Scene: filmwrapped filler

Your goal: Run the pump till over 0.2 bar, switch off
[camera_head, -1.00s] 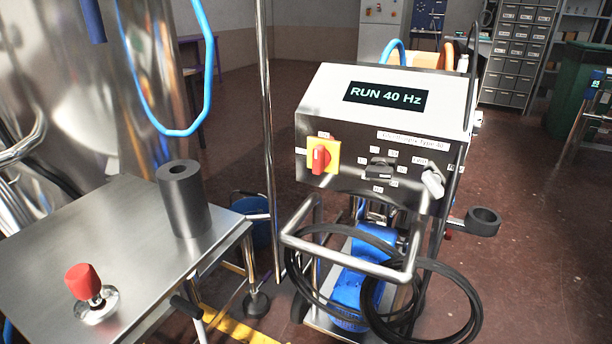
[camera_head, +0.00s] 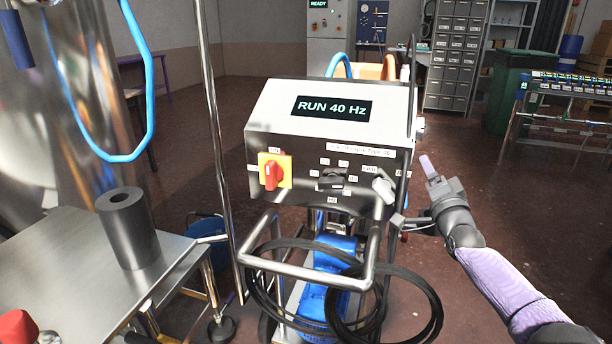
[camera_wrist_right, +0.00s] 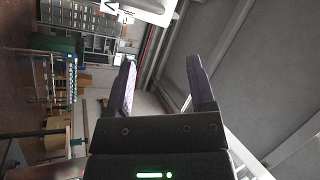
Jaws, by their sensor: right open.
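The pump cart's control box (camera_head: 325,125) stands mid-view in the head view. Its display (camera_head: 333,107) reads "RUN 40 Hz". The front carries a red switch on a yellow plate (camera_head: 274,172), a dark knob (camera_head: 333,181) and a light grey knob (camera_head: 384,189). The blue pump (camera_head: 330,270) sits below, partly behind a handle and cables. My right gripper (camera_head: 430,170) is just right of the box, apart from the grey knob. In the right wrist view its fingers (camera_wrist_right: 160,75) are spread and empty. I make out no pressure reading. My left gripper is out of view.
A steel table (camera_head: 70,260) at left carries a dark hollow cylinder (camera_head: 128,230) and a red knob (camera_head: 17,326). A steel pole (camera_head: 214,150) stands left of the cart. Black cable loops (camera_head: 430,300) hang at the cart's front. The floor at right is mostly clear.

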